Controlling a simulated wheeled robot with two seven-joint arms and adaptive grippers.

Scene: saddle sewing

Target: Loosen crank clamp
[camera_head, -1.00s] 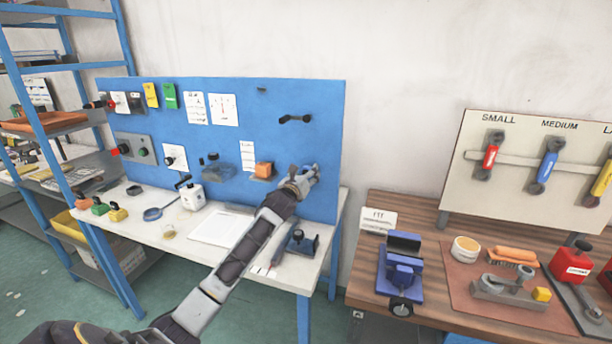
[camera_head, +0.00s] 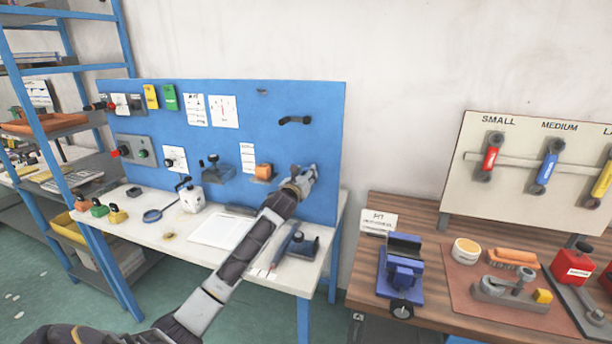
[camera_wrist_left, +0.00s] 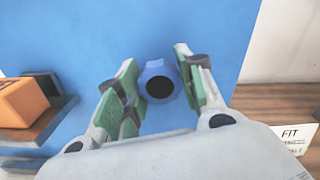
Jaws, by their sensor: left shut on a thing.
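My left gripper (camera_head: 303,174) is at the lower right of the upright blue board (camera_head: 265,105). In the left wrist view its green-padded fingers (camera_wrist_left: 157,76) stand on both sides of a round blue knob (camera_wrist_left: 160,84) with a black centre, and they are shut on it. In the head view the gripper hides this knob. A black crank-like handle (camera_head: 295,120) sticks out of the board above the gripper. I cannot tell which part the task calls the crank clamp. My right gripper is not in view.
An orange block on a dark bracket (camera_head: 264,171) is just left of the gripper. The white table (camera_head: 165,232) below holds papers and small tools. A wooden bench (camera_head: 440,316) with a blue vise (camera_head: 402,270) stands at the right.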

